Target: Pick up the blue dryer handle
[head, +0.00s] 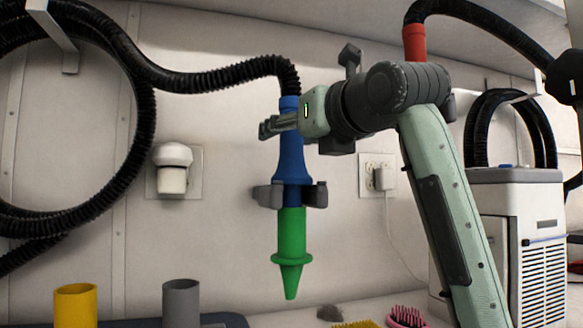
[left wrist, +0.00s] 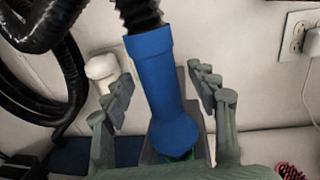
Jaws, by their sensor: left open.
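The blue dryer handle (head: 291,160) hangs upright against the wall in a grey clip holder (head: 267,195). A black hose (head: 235,78) joins its top, and a green nozzle (head: 291,235) points down from its lower end. My left gripper (head: 270,128) is at the handle's upper part, its fingers reaching across it from the right. In the left wrist view the blue handle (left wrist: 160,85) stands between the two spread fingers of the left gripper (left wrist: 160,78), with gaps visible on both sides. The green nozzle is mostly hidden there. My right gripper is not in view.
A white wall fitting (head: 173,168) is left of the handle; an outlet with a plug (head: 380,178) is to the right. Yellow (head: 75,305) and grey (head: 180,303) cylinders stand below left. A white machine (head: 520,240) and a pink brush (head: 406,317) are at right.

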